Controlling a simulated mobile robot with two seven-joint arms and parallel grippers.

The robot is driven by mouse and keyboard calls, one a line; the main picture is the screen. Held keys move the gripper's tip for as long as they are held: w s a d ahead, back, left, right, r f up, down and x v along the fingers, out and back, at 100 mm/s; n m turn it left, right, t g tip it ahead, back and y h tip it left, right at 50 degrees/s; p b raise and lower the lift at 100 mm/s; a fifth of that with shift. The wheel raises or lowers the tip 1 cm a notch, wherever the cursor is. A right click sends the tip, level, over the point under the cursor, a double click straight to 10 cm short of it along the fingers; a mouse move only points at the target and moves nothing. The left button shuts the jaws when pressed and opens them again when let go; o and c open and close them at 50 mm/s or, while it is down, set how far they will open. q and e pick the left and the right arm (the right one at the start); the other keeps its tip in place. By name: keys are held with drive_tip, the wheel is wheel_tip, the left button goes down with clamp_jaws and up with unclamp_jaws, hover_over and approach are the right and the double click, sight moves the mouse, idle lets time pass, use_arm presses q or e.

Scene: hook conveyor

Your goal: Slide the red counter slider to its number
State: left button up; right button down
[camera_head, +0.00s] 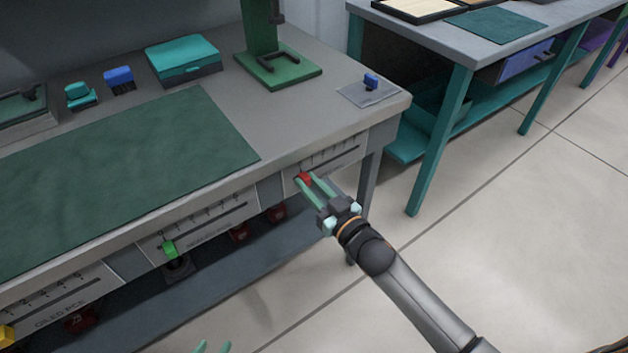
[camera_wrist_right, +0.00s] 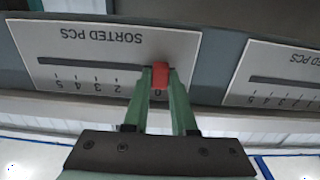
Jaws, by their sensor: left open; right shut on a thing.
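The red counter slider (camera_head: 304,177) sits at the left end of the slot on the rightmost front panel (camera_head: 340,153) of the workbench. My right gripper (camera_head: 309,181) is shut on it. In the right wrist view the red slider (camera_wrist_right: 160,76) is between the two green fingers (camera_wrist_right: 160,85). That view shows the panel (camera_wrist_right: 90,50) upside down, reading "SORTED PCS". The slider is by the 0 mark, and the marks up to 5 run to the left there. My left gripper (camera_head: 212,347) is open, with only its fingertips showing at the bottom edge.
A green slider (camera_head: 169,248) is on the middle panel, and a yellow slider (camera_head: 6,335) is at the lower left. A grey plate with a blue piece (camera_head: 371,81) lies on the benchtop above the red slider's panel. Red bins stand on the lower shelf (camera_head: 240,275).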

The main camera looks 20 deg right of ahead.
drive_tip(key=shift+s+a+f, duration=0.1)
drive_tip(key=shift+s+a, duration=0.05)
drive_tip(key=shift+a, duration=0.15)
drive_tip(key=c, duration=0.7)
unclamp_jaws()
drive_tip(key=shift+d, duration=0.1)
drive_tip(key=p+v, duration=0.1)
drive_tip(key=v, duration=1.1)
drive_tip(key=shift+s, duration=0.2)
